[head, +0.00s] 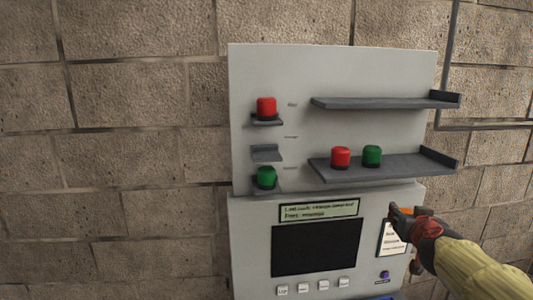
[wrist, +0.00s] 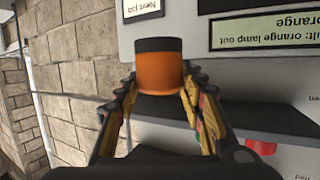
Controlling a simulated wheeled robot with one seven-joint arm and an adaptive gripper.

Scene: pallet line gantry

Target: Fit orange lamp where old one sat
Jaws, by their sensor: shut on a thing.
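The orange lamp (wrist: 160,72), with a dark base band, is between the fingers of my gripper (wrist: 160,88) in the wrist view, which looks upside down. In the head view my gripper (head: 404,212) is at the lower right of the panel, in front of the cabinet, with only a sliver of orange showing. The middle bracket (head: 266,153) on the panel's left side is empty. A red lamp (head: 266,107) sits on the bracket above it and a green lamp (head: 266,177) on the one below.
The lower right shelf (head: 400,165) holds another red lamp (head: 341,156) and another green lamp (head: 372,155). The upper shelf (head: 380,103) is empty and juts out. A sign (head: 319,210), dark screen (head: 317,247) and buttons are below. A label (head: 392,240) is beside my gripper.

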